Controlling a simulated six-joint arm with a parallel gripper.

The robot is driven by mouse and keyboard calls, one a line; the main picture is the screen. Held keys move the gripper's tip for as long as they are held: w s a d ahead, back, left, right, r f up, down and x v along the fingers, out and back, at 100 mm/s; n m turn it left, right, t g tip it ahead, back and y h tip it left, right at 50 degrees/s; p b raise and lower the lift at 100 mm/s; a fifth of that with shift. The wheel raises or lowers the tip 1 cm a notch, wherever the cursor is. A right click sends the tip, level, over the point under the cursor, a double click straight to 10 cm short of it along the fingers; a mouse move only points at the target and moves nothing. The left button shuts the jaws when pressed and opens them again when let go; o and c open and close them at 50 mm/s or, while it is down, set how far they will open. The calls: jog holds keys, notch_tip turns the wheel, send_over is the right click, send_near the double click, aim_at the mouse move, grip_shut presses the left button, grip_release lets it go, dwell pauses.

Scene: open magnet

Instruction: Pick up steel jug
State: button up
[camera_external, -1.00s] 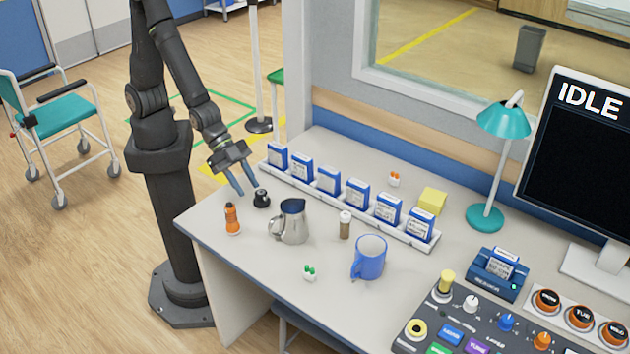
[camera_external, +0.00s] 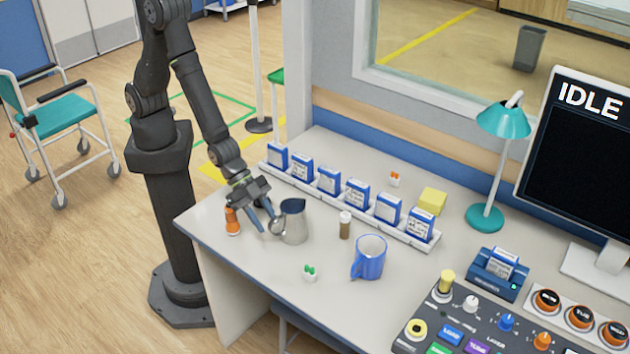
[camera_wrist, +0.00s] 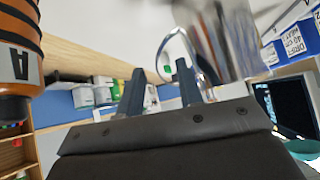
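The steel jug (camera_external: 293,222) stands upright on the desk, with its handle on the left side toward my gripper. My gripper (camera_external: 262,222) is open, low over the desk at the handle side of the jug. In the wrist view the shiny jug (camera_wrist: 222,38) fills the upper right, and its curved handle shows partly between and partly behind the two spread fingers (camera_wrist: 158,88). Whether a finger touches the handle I cannot tell.
An orange bottle (camera_external: 232,221) stands close to the left of my gripper; it looms at the wrist view's left edge (camera_wrist: 18,55). A brown vial (camera_external: 345,226), a blue mug (camera_external: 369,258) and a rack (camera_external: 405,238) of blue-white boxes lie to the right. Desk in front is mostly clear.

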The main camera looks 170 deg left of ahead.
aim_at(269, 227)
jog(key=shift+x, duration=1.5)
jog(key=shift+w+d, duration=0.1)
grip_shut()
jog(key=shift+r, duration=0.15)
jog(key=shift+r, duration=1.1)
jog(key=w+d+r, duration=0.1)
jog(key=d+r, duration=0.7)
jog(key=d, duration=0.3)
jog(key=shift+w+r, duration=0.2)
jog(key=shift+d+r, duration=0.1)
jog(key=shift+d, duration=0.15)
